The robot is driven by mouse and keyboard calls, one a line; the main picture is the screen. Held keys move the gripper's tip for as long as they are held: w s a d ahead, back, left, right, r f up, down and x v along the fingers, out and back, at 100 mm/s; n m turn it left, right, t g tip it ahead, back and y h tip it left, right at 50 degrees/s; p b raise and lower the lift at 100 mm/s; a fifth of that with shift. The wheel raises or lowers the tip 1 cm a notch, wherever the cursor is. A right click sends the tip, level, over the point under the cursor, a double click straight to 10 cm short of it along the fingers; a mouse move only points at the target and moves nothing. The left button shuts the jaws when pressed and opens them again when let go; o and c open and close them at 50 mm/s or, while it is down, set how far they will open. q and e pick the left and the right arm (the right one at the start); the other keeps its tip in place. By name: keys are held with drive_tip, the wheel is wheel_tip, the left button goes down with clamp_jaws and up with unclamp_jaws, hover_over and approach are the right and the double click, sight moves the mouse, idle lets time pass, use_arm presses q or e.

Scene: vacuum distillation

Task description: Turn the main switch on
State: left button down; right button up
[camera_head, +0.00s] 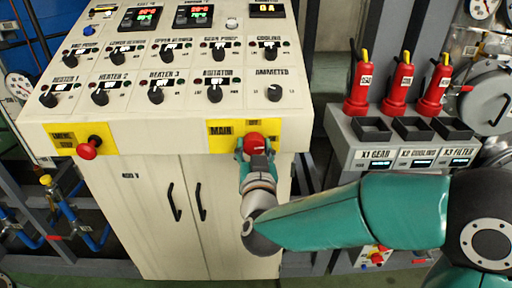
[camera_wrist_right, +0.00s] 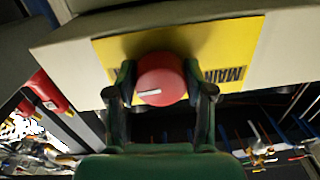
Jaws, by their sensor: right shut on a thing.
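The main switch is a red round knob (camera_head: 254,143) on a yellow plate marked MAIN (camera_head: 221,131), on the front edge of a cream control cabinet (camera_head: 150,215). It also shows in the right wrist view as a red knob (camera_wrist_right: 161,79) with a white mark on its face. My right gripper (camera_head: 255,148) is at the knob, its two fingers on either side and shut on it. In the right wrist view the fingers flank the knob (camera_wrist_right: 161,92). My left gripper is not in view.
A red emergency knob (camera_head: 88,149) sits on the left yellow plate. Several black rotary switches cover the sloping panel above. Red bottles (camera_head: 397,85) stand on a grey unit with black trays (camera_head: 412,128) at the right. Cabinet door handles (camera_head: 174,202) are below.

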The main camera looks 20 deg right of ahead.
drive_tip(key=shift+f+m+b, duration=0.2)
drive_tip(key=shift+m+b, duration=0.4)
drive_tip(key=shift+b, duration=0.45)
drive_tip(key=shift+c, duration=0.4)
drive_tip(key=shift+r, duration=0.2)
drive_tip(key=o, duration=1.2)
drive_tip(key=shift+s, duration=0.15)
drive_tip(key=v, duration=1.1)
drive_tip(key=shift+s+f, duration=0.15)
drive_tip(key=shift+s, duration=0.2)
